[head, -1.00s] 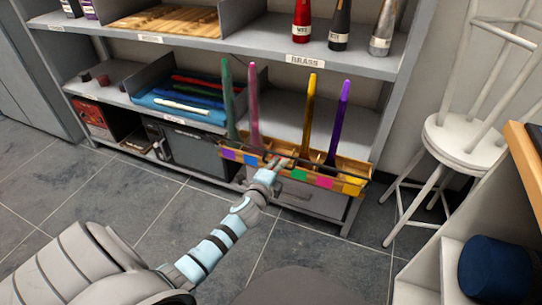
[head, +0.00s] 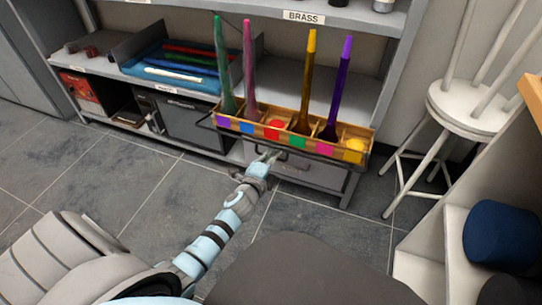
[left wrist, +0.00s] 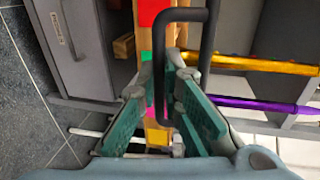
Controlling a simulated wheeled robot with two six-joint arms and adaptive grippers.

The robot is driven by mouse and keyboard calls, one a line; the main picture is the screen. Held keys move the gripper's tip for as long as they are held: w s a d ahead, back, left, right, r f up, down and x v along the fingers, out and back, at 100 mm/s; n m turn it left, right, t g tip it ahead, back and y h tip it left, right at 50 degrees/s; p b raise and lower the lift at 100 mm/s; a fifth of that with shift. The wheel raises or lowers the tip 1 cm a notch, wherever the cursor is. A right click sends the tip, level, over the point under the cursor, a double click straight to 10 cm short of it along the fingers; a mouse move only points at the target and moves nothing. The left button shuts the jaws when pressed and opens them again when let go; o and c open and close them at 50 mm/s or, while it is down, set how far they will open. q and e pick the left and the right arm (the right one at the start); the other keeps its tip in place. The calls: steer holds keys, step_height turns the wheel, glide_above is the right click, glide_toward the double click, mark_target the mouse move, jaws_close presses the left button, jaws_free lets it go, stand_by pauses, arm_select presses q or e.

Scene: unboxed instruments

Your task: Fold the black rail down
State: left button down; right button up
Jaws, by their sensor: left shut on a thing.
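The black rail (left wrist: 184,14) is a bent dark bar in the left wrist view, passing between the fingers of my left gripper (left wrist: 168,82). In the head view it is a thin dark line along the front of a wooden box with several compartments (head: 358,134). My left gripper (head: 266,157) is at the lower front of this box and is shut on the rail. The fingers hide part of the rail. My right gripper is not in view.
Green (head: 222,65), pink (head: 249,65), yellow (head: 307,80) and purple (head: 338,88) instruments stand in the box. A grey shelf unit (head: 385,55) is behind it. A white stool (head: 470,110) stands at right. The floor in front is open.

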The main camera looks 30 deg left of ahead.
arm_select(q)
steer(key=shift+f, duration=0.2)
stand_by(0.3)
steer(key=c, duration=1.7)
jaws_free()
steer(key=v, duration=1.2)
steer(key=shift+r, duration=0.1)
steer(key=shift+c, duration=0.3)
